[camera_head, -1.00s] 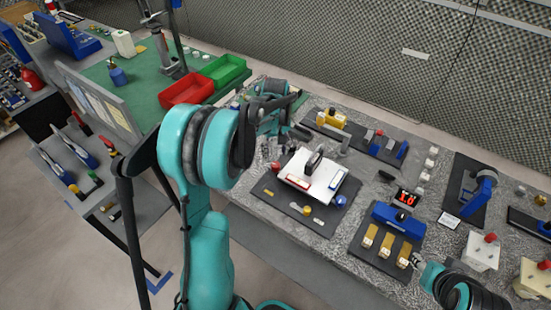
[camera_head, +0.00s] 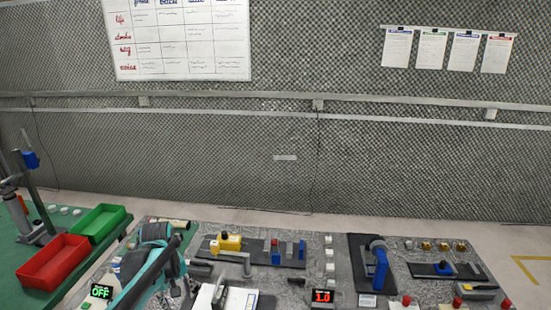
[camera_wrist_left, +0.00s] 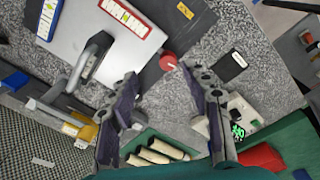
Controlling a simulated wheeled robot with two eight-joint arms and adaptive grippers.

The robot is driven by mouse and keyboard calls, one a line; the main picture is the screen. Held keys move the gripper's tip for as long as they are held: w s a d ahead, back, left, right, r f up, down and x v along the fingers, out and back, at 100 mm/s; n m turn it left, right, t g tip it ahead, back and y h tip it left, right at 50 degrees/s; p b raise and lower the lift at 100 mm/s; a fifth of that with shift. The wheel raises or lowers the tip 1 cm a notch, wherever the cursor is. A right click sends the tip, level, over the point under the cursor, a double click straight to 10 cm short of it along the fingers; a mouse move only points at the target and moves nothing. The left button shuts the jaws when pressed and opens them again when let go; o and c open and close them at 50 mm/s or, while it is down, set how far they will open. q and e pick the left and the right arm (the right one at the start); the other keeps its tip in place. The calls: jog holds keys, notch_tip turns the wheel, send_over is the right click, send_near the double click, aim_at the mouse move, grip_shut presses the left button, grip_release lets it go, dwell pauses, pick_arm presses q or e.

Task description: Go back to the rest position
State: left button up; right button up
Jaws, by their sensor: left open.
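My left gripper (camera_head: 184,288) is at the lower left of the head view, above the grey speckled bench, and its arm partly hides it. In the left wrist view my left gripper (camera_wrist_left: 160,78) has its two dark fingers spread wide with nothing between them. A red round knob (camera_wrist_left: 168,62) shows on the surface beyond the fingertips. A white plate with a dark handle (camera_wrist_left: 93,62) lies to the left of the fingers. My right gripper is in neither current view.
The bench (camera_head: 328,240) carries several fixtures, including a blue press (camera_head: 380,265) and a yellow-topped block (camera_head: 230,242). A red bin (camera_head: 52,264) and a green bin (camera_head: 100,222) stand at left. A patterned wall (camera_head: 300,180) rises behind.

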pick_arm(q)
jog(key=s+d+m+t+b, duration=0.1)
jog(key=s+d+m+t, duration=0.2)
jog(key=s+d, duration=0.3)
jog(key=s+d+m+t+b, duration=0.2)
jog(key=s+d+m, duration=0.4)
jog(key=s, duration=0.5)
jog(key=shift+d+r+t, duration=0.15)
jog(key=shift+r+t, duration=0.15)
jog(key=shift+t, duration=0.3)
